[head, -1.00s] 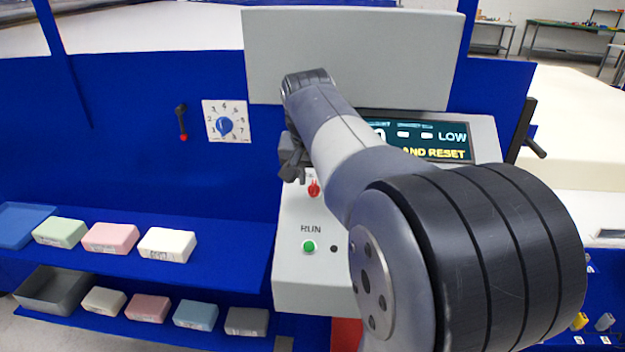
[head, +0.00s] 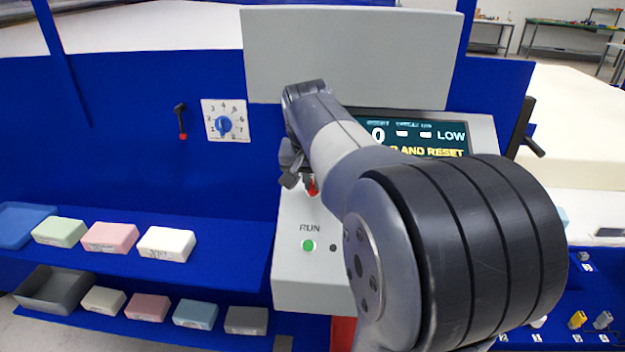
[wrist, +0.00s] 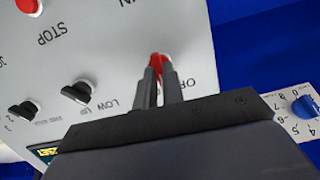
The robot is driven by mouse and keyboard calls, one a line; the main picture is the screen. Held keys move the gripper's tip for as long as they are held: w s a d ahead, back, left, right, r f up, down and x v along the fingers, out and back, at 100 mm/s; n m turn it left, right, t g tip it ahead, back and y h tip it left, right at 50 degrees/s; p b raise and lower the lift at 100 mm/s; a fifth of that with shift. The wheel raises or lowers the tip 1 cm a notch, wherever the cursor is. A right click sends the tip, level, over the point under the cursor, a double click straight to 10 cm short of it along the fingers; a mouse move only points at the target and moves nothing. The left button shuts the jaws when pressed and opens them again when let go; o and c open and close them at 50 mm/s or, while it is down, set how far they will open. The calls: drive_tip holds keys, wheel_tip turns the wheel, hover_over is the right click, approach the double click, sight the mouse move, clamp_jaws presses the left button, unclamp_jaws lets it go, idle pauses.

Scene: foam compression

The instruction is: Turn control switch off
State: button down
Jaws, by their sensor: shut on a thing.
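The control switch is a red knob (head: 313,189) on the grey control panel (head: 300,262), partly hidden behind my gripper in the head view. In the wrist view the red knob (wrist: 157,60) shows between and just beyond the two dark fingers. My gripper (wrist: 161,72) is shut on it, with lettering beginning "O" beside the fingers. In the head view my gripper (head: 298,172) is at the panel's left side, below the display. The knob's exact angle is hidden by the fingers.
A green RUN button (head: 308,245) sits below the knob. Black knobs (wrist: 78,92) and a red STOP button (wrist: 28,6) are close by in the wrist view. A lit display (head: 420,140) is partly behind my arm. A blue dial (head: 224,125) and foam-block shelves (head: 215,240) are left.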

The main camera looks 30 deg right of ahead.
drive_tip(key=shift+n, duration=0.4)
drive_tip(key=n+p, duration=0.1)
drive_tip(key=n, duration=0.2)
drive_tip(key=shift+a+f+p, duration=0.1)
drive_tip(key=shift+a+p, duration=0.05)
drive_tip(key=shift+p, duration=0.25)
drive_tip(key=shift+a+f+n+h+p, duration=0.1)
drive_tip(key=shift+n+h+p, duration=0.4)
drive_tip(key=shift+n, duration=1.6)
drive_tip(key=shift+f, duration=0.1)
drive_tip(key=c, duration=1.5)
unclamp_jaws()
drive_tip(key=shift+w, duration=0.1)
drive_tip(key=v, duration=1.1)
drive_tip(key=shift+w+b, duration=0.2)
drive_tip(key=shift+b, duration=0.2)
